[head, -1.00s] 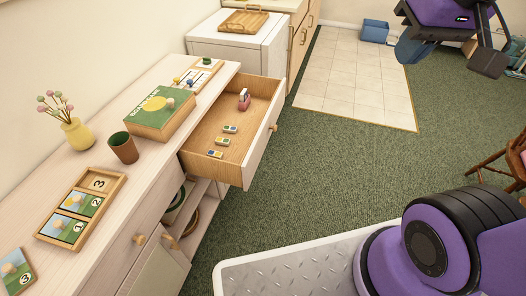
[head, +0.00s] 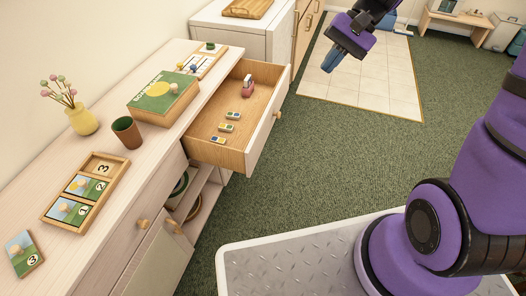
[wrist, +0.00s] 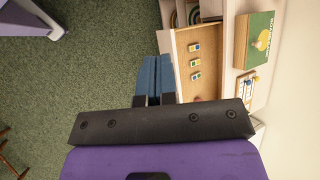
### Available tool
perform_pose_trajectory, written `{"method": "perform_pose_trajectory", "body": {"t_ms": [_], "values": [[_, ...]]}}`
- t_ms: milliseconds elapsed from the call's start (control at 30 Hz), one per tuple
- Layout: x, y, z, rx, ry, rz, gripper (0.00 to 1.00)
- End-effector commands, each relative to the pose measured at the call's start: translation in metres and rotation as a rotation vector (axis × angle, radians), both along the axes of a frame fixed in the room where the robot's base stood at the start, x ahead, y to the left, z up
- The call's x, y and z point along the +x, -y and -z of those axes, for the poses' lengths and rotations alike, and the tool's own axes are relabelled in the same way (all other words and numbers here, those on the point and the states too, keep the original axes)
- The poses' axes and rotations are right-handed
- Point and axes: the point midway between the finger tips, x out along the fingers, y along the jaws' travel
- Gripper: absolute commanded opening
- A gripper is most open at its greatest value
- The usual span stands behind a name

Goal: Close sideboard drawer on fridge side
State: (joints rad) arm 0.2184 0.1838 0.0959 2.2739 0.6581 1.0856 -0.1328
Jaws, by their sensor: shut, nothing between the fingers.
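The sideboard drawer on the fridge side (head: 258,138) is pulled well open, with a wooden knob (head: 278,114) on its white front. Inside lie several small coloured blocks (head: 227,128) and a pink-red item (head: 248,86). The open drawer also shows in the wrist view (wrist: 205,88). My gripper (head: 333,58) is shut and empty, in the air beyond the drawer and to its right, above the tiled floor in the head view. In the wrist view its blue fingers (wrist: 158,68) are together, beside the drawer front and apart from it as far as I can tell.
On the sideboard top (head: 95,165) are a yellow vase (head: 82,120), a brown cup (head: 127,132), a green-lidded box (head: 163,97) and a number tray (head: 86,191). A white fridge-like unit (head: 240,40) stands behind the drawer. Green carpet (head: 340,150) in front is clear.

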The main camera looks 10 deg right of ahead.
Motion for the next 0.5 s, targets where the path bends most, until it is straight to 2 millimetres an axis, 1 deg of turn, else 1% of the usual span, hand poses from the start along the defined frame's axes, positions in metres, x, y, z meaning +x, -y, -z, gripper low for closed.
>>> {"method": "perform_pose_trajectory", "body": {"t_ms": [33,200,367,500], "values": [[0.008,0.001,0.012,0.032,-0.034,0.022,0.00],[0.031,-0.001,0.049,0.142,-0.132,0.100,0.00],[0.051,-0.002,0.086,0.248,-0.219,0.181,0.00],[0.066,-0.001,0.122,0.339,-0.290,0.257,0.00]]}}
